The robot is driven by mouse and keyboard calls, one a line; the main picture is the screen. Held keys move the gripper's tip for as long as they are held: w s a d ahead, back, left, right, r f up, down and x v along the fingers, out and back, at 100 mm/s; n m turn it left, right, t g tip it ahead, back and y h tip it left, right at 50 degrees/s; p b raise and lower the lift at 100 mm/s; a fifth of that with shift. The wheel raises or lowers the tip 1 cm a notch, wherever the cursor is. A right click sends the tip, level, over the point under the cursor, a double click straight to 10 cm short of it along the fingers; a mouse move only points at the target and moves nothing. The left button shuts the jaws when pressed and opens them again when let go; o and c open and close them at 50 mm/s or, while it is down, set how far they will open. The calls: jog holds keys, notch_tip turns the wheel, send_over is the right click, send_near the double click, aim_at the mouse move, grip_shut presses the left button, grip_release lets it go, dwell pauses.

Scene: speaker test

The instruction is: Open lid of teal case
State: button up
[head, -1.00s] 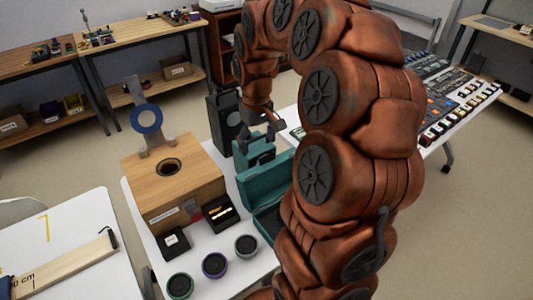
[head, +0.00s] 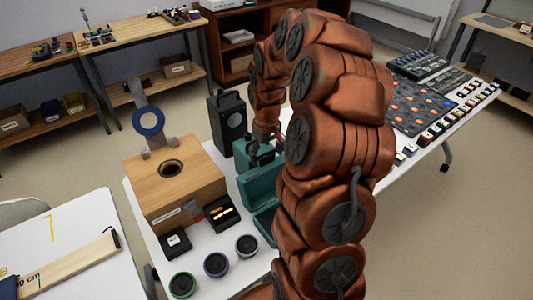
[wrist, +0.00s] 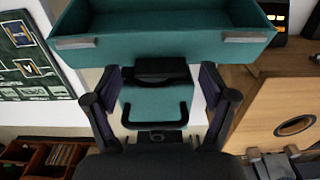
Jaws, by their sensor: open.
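The teal case (head: 264,222) stands on the white table, right of the wooden box. In the head view a teal panel, seemingly its lid (head: 258,186), rises steeply behind the open base; my arm hides its right side. In the wrist view a teal tray-like part (wrist: 165,45) with two grey clasps spans the top, and a teal panel with a black handle (wrist: 155,118) shows below it. My gripper (wrist: 160,105) is open, its fingers on either side of that handle. In the head view my gripper (head: 262,155) is at the panel's top; contact cannot be told.
The wooden box (head: 178,185) with a round hole stands close on the left. A black speaker (head: 229,120) is behind. A mixing console (head: 418,104) lies on the right, beyond my arm.

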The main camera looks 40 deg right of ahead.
jog(key=shift+f, duration=0.25)
grip_shut()
dwell(0.7)
